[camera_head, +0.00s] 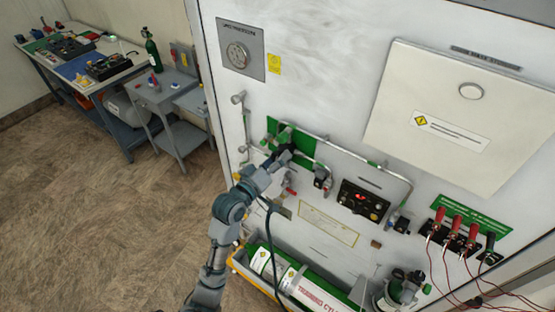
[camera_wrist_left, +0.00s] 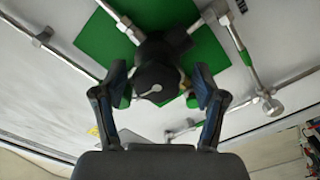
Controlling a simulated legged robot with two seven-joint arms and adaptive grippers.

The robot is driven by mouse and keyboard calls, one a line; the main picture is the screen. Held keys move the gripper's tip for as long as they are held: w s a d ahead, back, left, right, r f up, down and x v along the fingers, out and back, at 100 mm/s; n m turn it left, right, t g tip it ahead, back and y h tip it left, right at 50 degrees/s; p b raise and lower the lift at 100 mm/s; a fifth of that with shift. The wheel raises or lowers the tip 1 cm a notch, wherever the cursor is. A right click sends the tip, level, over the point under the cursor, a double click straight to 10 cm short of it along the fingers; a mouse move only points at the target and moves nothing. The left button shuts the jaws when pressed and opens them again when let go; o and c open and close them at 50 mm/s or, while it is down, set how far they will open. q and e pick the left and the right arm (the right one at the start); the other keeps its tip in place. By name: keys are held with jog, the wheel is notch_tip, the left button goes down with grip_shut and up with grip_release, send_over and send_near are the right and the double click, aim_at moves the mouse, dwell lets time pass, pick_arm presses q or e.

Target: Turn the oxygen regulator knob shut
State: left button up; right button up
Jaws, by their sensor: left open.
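The oxygen regulator knob (camera_wrist_left: 155,82) is a dark round knob with a pale mark on its face, in front of a green plate (camera_wrist_left: 113,40) in the left wrist view. My left gripper (camera_wrist_left: 160,87) is open, with one finger on each side of the knob. Whether the fingers touch it I cannot tell. In the head view my left gripper (camera_head: 284,155) is at the green plate (camera_head: 309,145) on the white panel, and hides most of the knob. My right gripper is not in view.
Metal pipes (camera_head: 345,152) run across the panel around the green plate. A green training cylinder (camera_head: 300,282) lies below. A grey cart (camera_head: 170,105) and workbench (camera_head: 82,77) stand at left; the floor between is clear.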

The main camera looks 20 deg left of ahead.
pick_arm(q)
jog(key=v, duration=0.7)
jog(key=shift+s, duration=0.15)
jog(key=shift+a+f, duration=0.1)
